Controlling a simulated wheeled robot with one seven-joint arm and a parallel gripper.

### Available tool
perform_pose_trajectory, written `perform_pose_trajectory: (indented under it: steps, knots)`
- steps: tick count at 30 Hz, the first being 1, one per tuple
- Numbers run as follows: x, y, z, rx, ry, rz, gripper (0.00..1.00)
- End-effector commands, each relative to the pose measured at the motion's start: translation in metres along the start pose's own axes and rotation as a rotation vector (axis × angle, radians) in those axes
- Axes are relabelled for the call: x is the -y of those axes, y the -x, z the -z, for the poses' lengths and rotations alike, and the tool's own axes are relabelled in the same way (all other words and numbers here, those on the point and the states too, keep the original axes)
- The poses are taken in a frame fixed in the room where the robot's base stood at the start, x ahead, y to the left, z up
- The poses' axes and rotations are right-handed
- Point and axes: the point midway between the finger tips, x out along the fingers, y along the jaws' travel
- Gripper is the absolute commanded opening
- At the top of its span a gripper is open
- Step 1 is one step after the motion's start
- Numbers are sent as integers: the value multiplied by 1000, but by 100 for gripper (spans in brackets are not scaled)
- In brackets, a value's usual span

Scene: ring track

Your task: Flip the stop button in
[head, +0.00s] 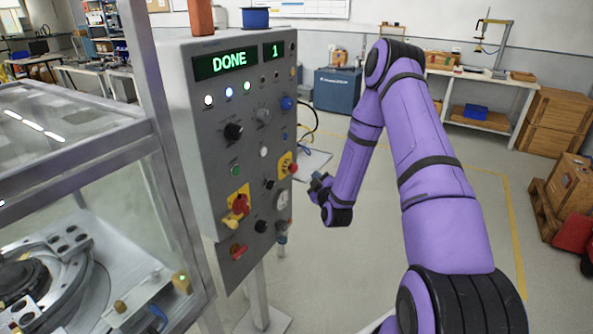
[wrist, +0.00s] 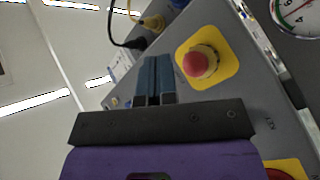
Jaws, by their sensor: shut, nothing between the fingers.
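A red mushroom button on a yellow plate (head: 287,164) sits at the right edge of the grey control panel (head: 215,130). In the wrist view the red button (wrist: 198,63) stands out from its yellow plate, right of the fingertips. My gripper (head: 318,178) is off the panel's right side in the head view, with a gap to the button. In the wrist view its blue fingers (wrist: 155,72) are together, with nothing between them. A second red-and-yellow control (head: 237,204) is lower left on the panel. The display reads DONE and 1.
A gauge (head: 282,199) is below the button and also shows in the wrist view (wrist: 297,14). Knobs, lamps and a red switch (head: 238,251) crowd the panel. A glass-walled machine (head: 75,160) stands left. Cables hang behind the panel.

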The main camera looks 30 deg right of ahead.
Motion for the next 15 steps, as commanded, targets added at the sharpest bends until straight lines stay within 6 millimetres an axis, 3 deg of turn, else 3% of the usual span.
perform_pose_trajectory:
  steps: [6, 15]
  knots:
    - [13, -18, 14, -2, 1, 0, 0]
    - [21, -29, 21, 0, 0, 0, 0]
